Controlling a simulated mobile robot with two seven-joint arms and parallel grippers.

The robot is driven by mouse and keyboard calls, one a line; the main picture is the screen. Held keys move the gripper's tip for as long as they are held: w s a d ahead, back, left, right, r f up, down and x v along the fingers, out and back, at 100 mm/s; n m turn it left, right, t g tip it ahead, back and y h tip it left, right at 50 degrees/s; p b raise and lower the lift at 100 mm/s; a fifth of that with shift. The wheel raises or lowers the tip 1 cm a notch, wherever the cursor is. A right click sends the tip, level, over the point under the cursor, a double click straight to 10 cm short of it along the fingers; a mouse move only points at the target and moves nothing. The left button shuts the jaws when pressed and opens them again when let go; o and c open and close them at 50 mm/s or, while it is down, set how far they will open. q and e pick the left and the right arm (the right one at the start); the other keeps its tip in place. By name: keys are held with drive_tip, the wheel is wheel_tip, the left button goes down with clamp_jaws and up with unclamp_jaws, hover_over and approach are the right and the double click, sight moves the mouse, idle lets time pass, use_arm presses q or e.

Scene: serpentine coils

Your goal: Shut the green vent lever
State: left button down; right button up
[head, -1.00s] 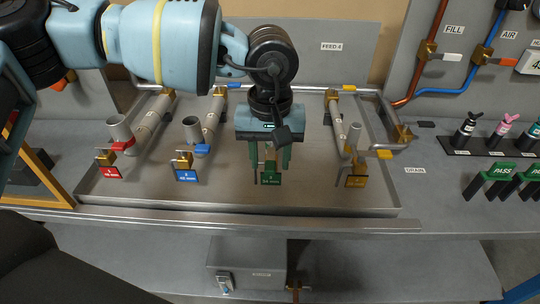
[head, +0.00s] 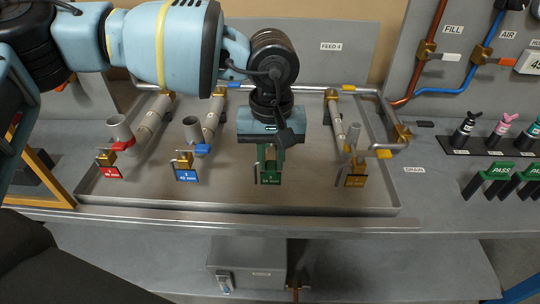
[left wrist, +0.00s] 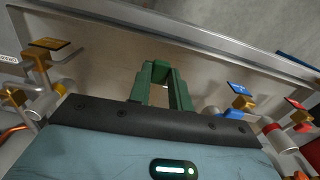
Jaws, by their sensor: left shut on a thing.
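My left gripper (head: 270,160) points down over the third outlet from the left, the one with the green label plate (head: 270,179). Its dark green fingers are drawn together on something small between them. The green vent lever itself is mostly hidden by the gripper, and I cannot make out its angle. In the left wrist view the fingers (left wrist: 160,75) converge at their tips, with little to tell them apart from a green part there. My right gripper is not in view.
The red lever (head: 123,145) and blue lever (head: 202,149) stand to the left, the yellow lever (head: 383,154) to the right. Upright pipe ends stand close by. The metal tray's front (head: 230,202) is bare. Green PASS stands (head: 490,180) are at far right.

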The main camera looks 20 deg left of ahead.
use_arm(q)
drive_tip(key=w+d+n+p, duration=0.3)
drive_tip(key=w+n, duration=0.3)
drive_tip(key=n, duration=1.1)
drive_tip(key=shift+n+p, duration=0.3)
drive_tip(key=shift+p, duration=0.35)
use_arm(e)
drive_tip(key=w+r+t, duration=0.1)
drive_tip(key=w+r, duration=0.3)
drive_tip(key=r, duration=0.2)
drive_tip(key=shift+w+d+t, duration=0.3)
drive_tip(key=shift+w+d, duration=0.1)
use_arm(q)
drive_tip(key=shift+r, duration=0.1)
drive_tip(key=c, duration=1.3)
unclamp_jaws()
